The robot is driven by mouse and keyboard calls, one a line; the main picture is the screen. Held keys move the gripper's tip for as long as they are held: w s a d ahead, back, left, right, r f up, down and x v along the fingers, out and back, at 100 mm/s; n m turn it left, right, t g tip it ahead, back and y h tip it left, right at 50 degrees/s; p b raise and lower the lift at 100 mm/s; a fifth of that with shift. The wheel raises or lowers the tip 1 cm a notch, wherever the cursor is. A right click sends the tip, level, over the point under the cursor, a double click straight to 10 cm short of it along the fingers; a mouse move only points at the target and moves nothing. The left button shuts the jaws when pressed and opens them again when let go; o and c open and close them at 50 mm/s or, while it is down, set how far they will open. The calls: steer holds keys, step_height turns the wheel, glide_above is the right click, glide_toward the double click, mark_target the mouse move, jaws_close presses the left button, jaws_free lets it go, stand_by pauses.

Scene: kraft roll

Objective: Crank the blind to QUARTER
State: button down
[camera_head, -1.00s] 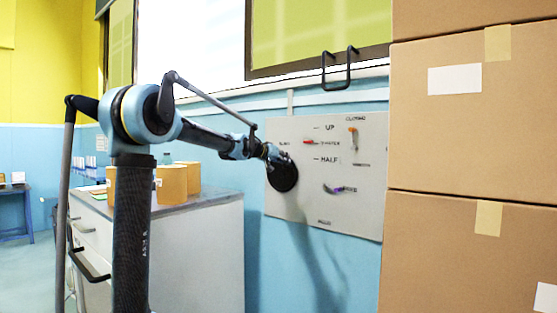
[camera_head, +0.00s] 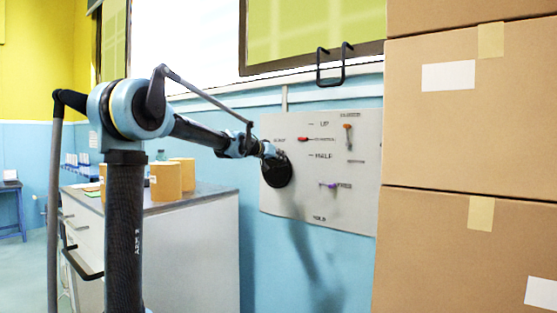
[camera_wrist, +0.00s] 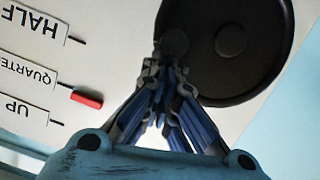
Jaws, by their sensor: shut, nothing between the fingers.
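The grey panel (camera_head: 335,205) on the blue wall carries a round black crank disc (camera_head: 277,171) at its left. The disc (camera_wrist: 262,82) fills the top right of the wrist view, with a small round knob (camera_wrist: 173,42) near its rim. My gripper (camera_wrist: 172,62) is shut, its fingertips just at the knob; I cannot tell if they touch it. In the head view my gripper (camera_head: 277,154) is at the disc's upper edge. A red pointer (camera_wrist: 87,99) lies close to the QUARTER mark (camera_wrist: 65,86), between the HALF and UP marks. It also shows in the head view (camera_head: 304,139).
An orange lever (camera_head: 348,135) and a purple lever (camera_head: 328,185) are on the panel's right part. Stacked cardboard boxes (camera_head: 470,130) stand close at right. A cabinet (camera_head: 200,250) with brown rolls (camera_head: 166,182) stands at left. A black bracket (camera_head: 331,80) hangs above the panel.

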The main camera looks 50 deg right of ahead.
mark_target(282, 165)
steer(key=v, duration=0.9)
steer(key=c, duration=2.1)
jaws_free()
steer(key=shift+w+a, duration=0.1)
steer(key=shift+a, duration=0.2)
steer(key=shift+c, duration=0.2)
steer(key=o, duration=0.4)
steer(key=shift+a+f, duration=0.1)
steer(key=shift+a, duration=0.1)
steer(key=shift+o, duration=0.9)
steer(key=s+a+f+m+t+h, duration=0.1)
steer(key=s+a+f+m+h, duration=0.1)
steer(key=a+f, duration=0.3)
steer(key=a+m, duration=0.1)
steer(key=a, duration=0.2)
steer(key=shift+f+h, duration=0.4)
steer(key=d, duration=1.1)
steer(key=w+d, duration=0.1)
steer(key=d, duration=0.5)
steer(key=shift+w+d, duration=0.1)
steer(key=shift+d, duration=0.05)
jaws_close()
